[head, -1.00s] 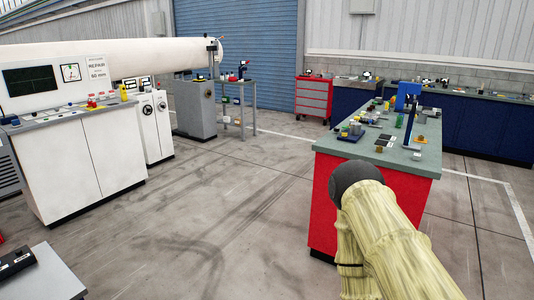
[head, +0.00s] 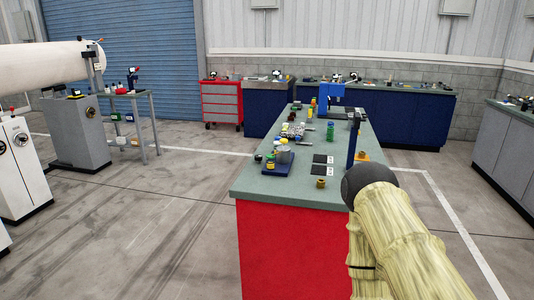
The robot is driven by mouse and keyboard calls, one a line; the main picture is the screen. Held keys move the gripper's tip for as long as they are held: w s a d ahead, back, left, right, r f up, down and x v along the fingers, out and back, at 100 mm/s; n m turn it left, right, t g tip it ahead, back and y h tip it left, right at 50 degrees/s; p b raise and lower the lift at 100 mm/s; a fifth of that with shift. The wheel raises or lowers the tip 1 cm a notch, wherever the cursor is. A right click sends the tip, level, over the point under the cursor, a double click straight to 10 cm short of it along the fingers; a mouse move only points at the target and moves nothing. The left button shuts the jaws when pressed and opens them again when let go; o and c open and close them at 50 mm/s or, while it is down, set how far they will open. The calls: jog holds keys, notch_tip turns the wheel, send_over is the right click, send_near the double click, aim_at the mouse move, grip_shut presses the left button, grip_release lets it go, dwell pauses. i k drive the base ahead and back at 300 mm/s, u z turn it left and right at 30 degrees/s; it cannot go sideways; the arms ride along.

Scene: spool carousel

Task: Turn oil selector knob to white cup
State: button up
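I cannot pick out the oil selector knob or a white cup for sure. A round dark knob or handwheel (head: 21,139) shows on a white cabinet at the left edge. Small items, too small to name, stand on the green-topped red bench (head: 262,181) in the middle. My arm, in a pale yellow ribbed cover with a dark round end, reaches in from the lower right, in front of the bench. My gripper is not in view.
A steel side table (head: 150,95) stands at the left back, a red drawer cabinet (head: 221,101) at the back. Blue counters (head: 400,118) line the back wall, a grey cabinet (head: 505,145) the right. Open floor (head: 150,235) lies left of the bench.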

aim_at(258, 158)
jog(key=i, duration=0.1)
jog(key=z, duration=0.05)
jog(key=k, duration=0.45)
jog(key=z, duration=1.65)
jog(key=i, duration=1.3)
jog(key=u, duration=2.8)
